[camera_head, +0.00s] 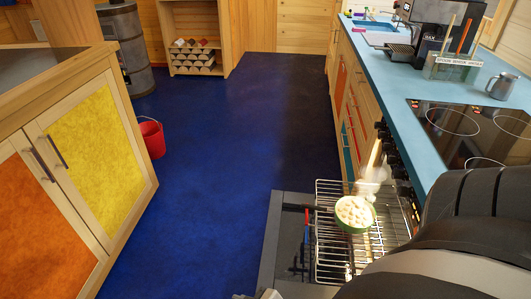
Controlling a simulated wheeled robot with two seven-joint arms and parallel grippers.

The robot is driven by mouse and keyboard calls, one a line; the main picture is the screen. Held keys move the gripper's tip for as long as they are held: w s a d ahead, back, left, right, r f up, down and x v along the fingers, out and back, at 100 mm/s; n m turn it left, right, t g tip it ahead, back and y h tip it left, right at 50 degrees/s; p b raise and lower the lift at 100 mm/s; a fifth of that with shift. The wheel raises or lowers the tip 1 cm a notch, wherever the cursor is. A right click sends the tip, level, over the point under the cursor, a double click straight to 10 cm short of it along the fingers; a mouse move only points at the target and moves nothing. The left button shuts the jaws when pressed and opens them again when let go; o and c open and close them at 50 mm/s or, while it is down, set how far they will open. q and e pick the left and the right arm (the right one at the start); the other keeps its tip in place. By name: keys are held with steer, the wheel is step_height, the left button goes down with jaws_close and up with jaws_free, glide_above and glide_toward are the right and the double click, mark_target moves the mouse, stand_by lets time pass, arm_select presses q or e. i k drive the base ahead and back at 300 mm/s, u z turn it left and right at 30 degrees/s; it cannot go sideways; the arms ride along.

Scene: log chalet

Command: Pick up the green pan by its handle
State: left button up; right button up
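The green pan (364,226) sits on the pulled-out wire oven rack (330,265), right of centre and low in the head view. It holds several pale round pieces, and pale steam rises from it. My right arm fills the lower right corner and covers part of the oven front. Its gripper is not clearly visible. A small pale and dark piece shows at the bottom edge, too cropped to identify. My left gripper is not in view.
The open oven door (266,240) juts into the aisle. The blue counter (440,128) carries a dark hob (450,150), a metal jug (502,86) and a coffee machine (435,30). A red bucket (152,138) stands by the left cabinet (95,130). The blue floor between is clear.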

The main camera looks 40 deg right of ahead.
mark_target(355, 215)
steer(key=u, duration=0.4)
steer(key=i, duration=0.45)
steer(key=z, duration=2.65)
